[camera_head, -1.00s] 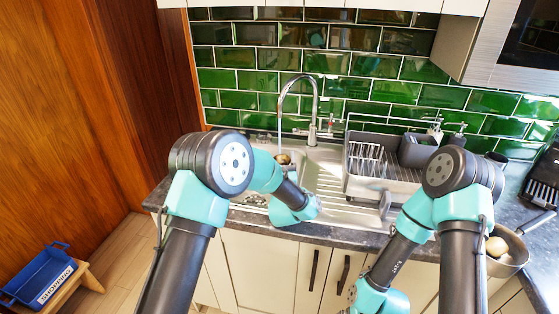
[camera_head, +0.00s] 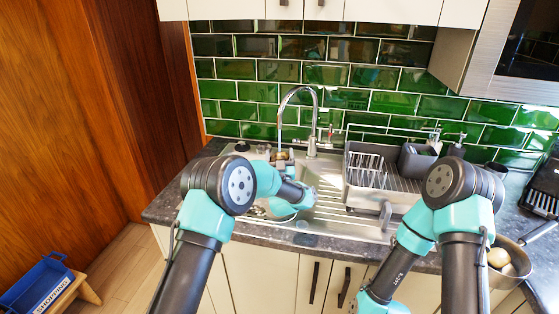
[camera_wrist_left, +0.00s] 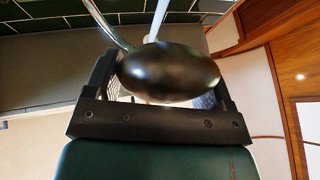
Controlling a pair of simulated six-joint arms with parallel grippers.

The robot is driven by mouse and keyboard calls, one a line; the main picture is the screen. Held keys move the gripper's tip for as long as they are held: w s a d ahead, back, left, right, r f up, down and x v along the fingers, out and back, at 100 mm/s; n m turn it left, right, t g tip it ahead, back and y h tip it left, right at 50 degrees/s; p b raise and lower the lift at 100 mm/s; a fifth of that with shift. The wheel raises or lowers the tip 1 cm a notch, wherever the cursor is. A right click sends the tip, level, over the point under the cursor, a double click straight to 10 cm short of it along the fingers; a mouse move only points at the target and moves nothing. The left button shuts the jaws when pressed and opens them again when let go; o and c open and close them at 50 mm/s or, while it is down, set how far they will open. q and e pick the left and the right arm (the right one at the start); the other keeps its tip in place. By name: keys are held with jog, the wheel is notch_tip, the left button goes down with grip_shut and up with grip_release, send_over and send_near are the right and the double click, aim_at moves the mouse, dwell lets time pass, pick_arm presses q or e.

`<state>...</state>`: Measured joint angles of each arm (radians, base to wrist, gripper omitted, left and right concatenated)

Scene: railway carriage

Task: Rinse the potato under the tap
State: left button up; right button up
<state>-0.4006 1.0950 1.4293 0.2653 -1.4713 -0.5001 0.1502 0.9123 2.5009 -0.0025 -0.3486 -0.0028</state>
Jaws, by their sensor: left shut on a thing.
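My left gripper (camera_head: 284,160) is over the sink (camera_head: 325,177), below the spout of the chrome tap (camera_head: 315,118). In the left wrist view the gripper (camera_wrist_left: 160,74) is shut on a dark oval potato (camera_wrist_left: 172,68), held crosswise between its two fingers. The tap's curved pipe (camera_wrist_left: 103,22) shows behind the potato there. A pale stream of water (camera_wrist_left: 158,20) comes down to the potato's edge; exactly where it lands is hard to tell. In the head view the potato is small and mostly hidden. My right arm shows at the right, but its gripper is out of view.
A dish rack (camera_head: 367,172) and soap bottles (camera_head: 457,146) stand right of the sink. A metal pan (camera_head: 517,262) with pale round things (camera_head: 498,257) is on the right counter. A blue crate (camera_head: 38,284) sits low at the left. Green tiles (camera_head: 345,98) close off the back.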

pick_arm(q)
jog(key=w, duration=0.7)
jog(key=shift+w, duration=0.2)
dwell(2.4)
jog(key=shift+s, duration=0.6)
jog(key=shift+s, duration=0.1)
jog(key=shift+s, duration=4.3)
jog(key=s+r, duration=0.2)
jog(key=s, duration=0.1)
jog(key=s+r, duration=0.1)
jog(key=s, duration=0.1)
